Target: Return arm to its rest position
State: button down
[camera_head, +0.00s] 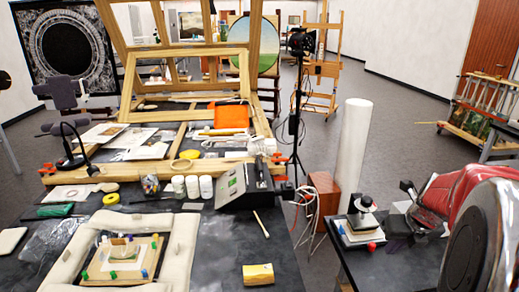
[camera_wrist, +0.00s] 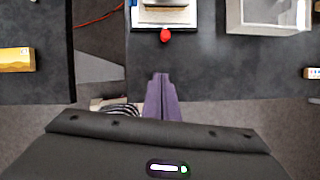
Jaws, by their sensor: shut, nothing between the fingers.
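My gripper (camera_wrist: 160,76) shows in the wrist view as two purple-grey fingers pressed together, with nothing between them. The fingertips lie below a red knob (camera_wrist: 165,36) in the picture, and no contact with it can be seen. In the head view my red arm is at the right, over and beside the small black side table (camera_head: 377,272). The fingers cannot be made out clearly there.
The side table carries a stacked white-based device (camera_head: 358,232). In the wrist view, a pale open tray (camera_wrist: 232,22) is to its right. A yellow box (camera_head: 258,274) lies on the crowded main workbench (camera_head: 222,262). A white column (camera_head: 352,155) stands behind the side table.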

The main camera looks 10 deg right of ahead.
jog(key=s+a+r+m, duration=0.2)
jog(key=s+a+m, duration=0.1)
jog(key=a+m, duration=0.7)
jog(key=s+a+r+m+t, duration=0.1)
jog(key=s+a+r+m, duration=0.2)
jog(key=a+m, duration=0.8)
jog(key=s+a+r+m+y, duration=0.1)
jog(key=s+a+m, duration=0.3)
jog(key=a+m, duration=0.7)
jog(key=shift+s+a+r+m+t, duration=0.15)
jog(key=shift+s+r+m+t, duration=0.2)
jog(key=shift+r, duration=0.5)
jog(key=c, duration=2.5)
grip_release()
jog(key=shift+c, duration=0.2)
